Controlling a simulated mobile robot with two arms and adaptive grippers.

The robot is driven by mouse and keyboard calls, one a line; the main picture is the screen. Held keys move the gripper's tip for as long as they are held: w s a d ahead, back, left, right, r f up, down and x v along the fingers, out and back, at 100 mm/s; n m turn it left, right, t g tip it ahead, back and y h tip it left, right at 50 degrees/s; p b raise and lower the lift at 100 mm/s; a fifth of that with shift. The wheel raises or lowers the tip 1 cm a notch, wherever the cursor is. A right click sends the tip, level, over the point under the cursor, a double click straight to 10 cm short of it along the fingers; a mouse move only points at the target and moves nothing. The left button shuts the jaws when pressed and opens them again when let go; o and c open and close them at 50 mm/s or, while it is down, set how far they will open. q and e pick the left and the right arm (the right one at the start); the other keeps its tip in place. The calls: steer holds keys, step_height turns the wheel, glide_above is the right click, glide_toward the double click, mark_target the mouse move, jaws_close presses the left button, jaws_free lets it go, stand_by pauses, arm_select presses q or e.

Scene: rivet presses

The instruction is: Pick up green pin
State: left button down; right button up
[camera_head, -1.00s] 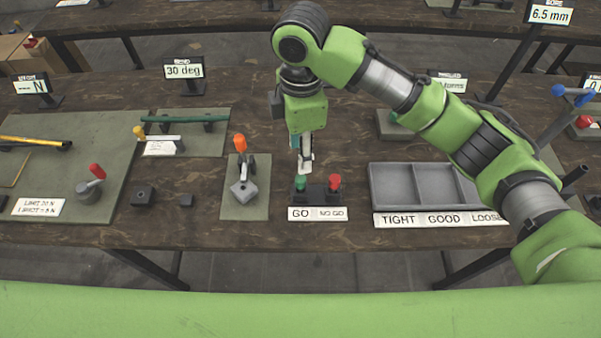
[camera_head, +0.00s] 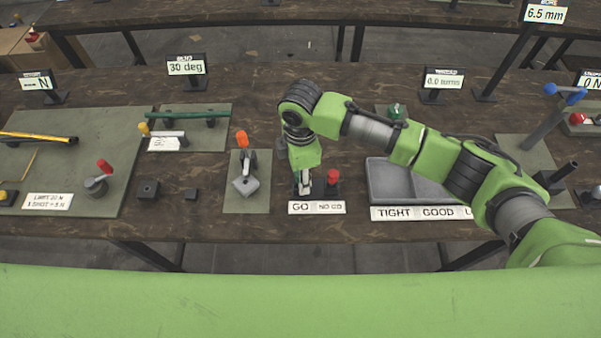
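The green pin stands in a small dark holder (camera_head: 318,190) behind the GO / NO GO label. Now my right gripper (camera_head: 303,187) is down over the GO side and hides most or all of the pin. Whether its fingers are open or shut on the pin cannot be made out. The red pin (camera_head: 333,177) stands upright in the same holder, just right of the gripper. My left gripper is not in view.
The GO / NO GO label (camera_head: 317,207) lies in front of the holder. A grey tray (camera_head: 375,182) is close on the right, under my forearm. An orange-handled clamp (camera_head: 246,178) stands on a mat to the left.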

steer(key=shift+f, duration=0.3)
jaws_close()
steer(key=shift+r, duration=0.15)
